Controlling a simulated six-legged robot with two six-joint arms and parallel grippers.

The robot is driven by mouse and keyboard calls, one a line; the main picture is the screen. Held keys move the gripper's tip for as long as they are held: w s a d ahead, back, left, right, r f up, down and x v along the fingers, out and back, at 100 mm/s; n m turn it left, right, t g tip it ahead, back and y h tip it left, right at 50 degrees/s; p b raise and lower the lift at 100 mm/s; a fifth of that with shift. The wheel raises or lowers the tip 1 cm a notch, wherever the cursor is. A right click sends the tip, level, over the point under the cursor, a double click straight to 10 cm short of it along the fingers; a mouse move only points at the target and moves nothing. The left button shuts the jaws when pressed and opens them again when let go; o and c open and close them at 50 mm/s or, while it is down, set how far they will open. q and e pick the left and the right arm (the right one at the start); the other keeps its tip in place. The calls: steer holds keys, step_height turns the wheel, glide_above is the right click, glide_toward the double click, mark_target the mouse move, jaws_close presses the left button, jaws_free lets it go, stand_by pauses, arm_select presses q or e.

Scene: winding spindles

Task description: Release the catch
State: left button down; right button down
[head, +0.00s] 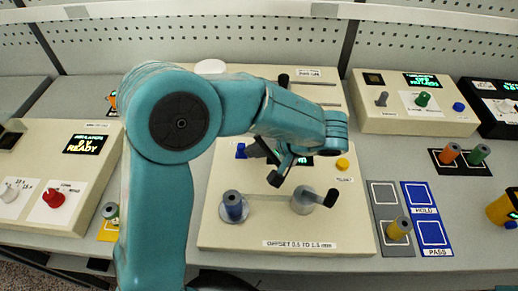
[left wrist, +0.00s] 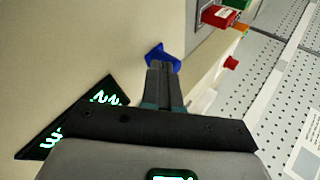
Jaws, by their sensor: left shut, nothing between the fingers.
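A small blue piece (head: 241,151), likely the catch, sits at the back left of the cream winder panel (head: 225,232). In the left wrist view the blue piece (left wrist: 160,50) shows right at the fingertips, partly hidden behind them. My left gripper (head: 251,151) is shut and empty, its fingers pointing left at the blue piece; they seem to touch it, but I cannot be sure. A blue spool (head: 233,206) stands on the panel's left spindle. A grey metal drum with a dark crank handle (head: 330,198) is to its right. My right gripper is not in view.
A yellow button (head: 342,164) is right of my wrist, which partly hides the panel's display. Grey and blue HOLD and PASS pads (head: 433,231) lie to the right, with a brown-topped spool (head: 399,228). A control box with a red knob (head: 53,197) is left.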

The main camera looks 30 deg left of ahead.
mark_target(241, 151)
arm_select(q)
steer(key=a, duration=0.1)
steer(key=s+a+b, duration=0.1)
steer(key=shift+s+a+f+b, duration=0.1)
steer(key=shift+s+a+b, duration=0.2)
steer(key=shift+s+a, duration=0.15)
steer(key=shift+a, duration=0.05)
steer(key=shift+d, duration=0.1)
